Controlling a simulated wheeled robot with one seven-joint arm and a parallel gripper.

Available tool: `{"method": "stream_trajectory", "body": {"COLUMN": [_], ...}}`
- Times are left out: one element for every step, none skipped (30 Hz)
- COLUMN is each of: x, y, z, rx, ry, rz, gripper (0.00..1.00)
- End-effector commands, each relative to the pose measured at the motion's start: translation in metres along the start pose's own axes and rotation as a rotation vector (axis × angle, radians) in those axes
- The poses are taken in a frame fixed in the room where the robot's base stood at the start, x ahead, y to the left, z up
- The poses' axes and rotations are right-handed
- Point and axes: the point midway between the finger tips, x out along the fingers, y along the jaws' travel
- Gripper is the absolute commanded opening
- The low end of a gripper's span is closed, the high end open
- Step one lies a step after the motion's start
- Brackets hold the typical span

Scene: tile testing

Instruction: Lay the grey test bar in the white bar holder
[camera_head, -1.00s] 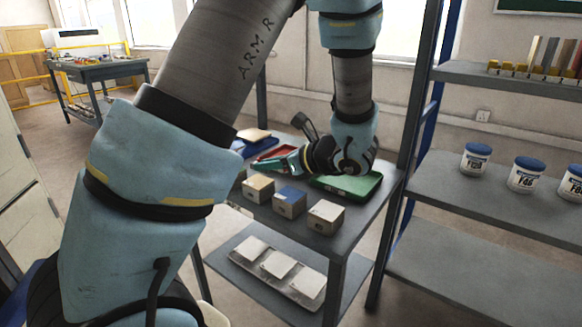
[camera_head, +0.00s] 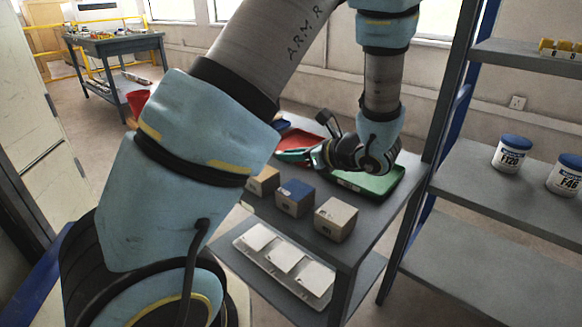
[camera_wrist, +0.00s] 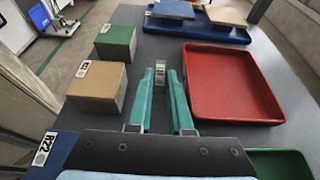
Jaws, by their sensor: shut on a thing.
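My gripper (camera_wrist: 161,75) has teal fingers and points over the grey tabletop. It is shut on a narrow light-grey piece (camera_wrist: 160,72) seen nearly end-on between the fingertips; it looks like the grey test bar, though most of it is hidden. In the head view my gripper (camera_head: 312,157) is above the table beside the red tray (camera_head: 308,141), and the held piece cannot be made out there. I cannot pick out the white bar holder in either view.
The red tray (camera_wrist: 205,105) lies right of my fingers, tan-topped (camera_wrist: 97,80) and green-topped (camera_wrist: 115,42) blocks left, a blue tray (camera_wrist: 225,32) beyond. A green tray (camera_head: 385,190) lies under my wrist. Tall shelves with jars (camera_head: 510,155) stand right; another table (camera_head: 115,68) stands far left.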

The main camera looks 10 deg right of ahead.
Motion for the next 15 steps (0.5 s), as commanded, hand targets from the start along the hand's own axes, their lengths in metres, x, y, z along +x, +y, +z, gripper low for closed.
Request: {"method": "stream_trajectory", "body": {"x": [0.002,0.004,0.006,0.008,0.010,0.011,0.012,0.013,0.013,0.013,0.013,0.013,0.013,0.013,0.013], "y": [0.000,0.000,0.000,0.000,0.000,0.000,0.000,0.000,0.000,0.000,0.000,0.000,0.000,0.000,0.000], "z": [-0.006,-0.009,-0.015,-0.019,-0.023,-0.028,-0.030,-0.032,-0.032,-0.032,-0.032,-0.031,-0.031,-0.031,-0.032], "rx": [0.004,0.004,0.004,0.005,0.005,0.004,0.003,0.003,0.001,0.000,0.000,0.000,0.000,0.000,0.000], "ry": [0.000,0.000,0.000,0.000,0.001,0.001,0.001,0.001,0.001,0.001,0.001,0.001,0.001,0.001,0.001], "rz": [0.001,0.001,0.001,0.002,0.002,0.002,0.001,0.001,0.000,0.000,-0.001,-0.001,0.000,0.000,0.000], "gripper": [0.00,0.00,0.00,0.00,0.00,0.00,0.00,0.00,0.00,0.00,0.00,0.00,0.00,0.00,0.00]}}
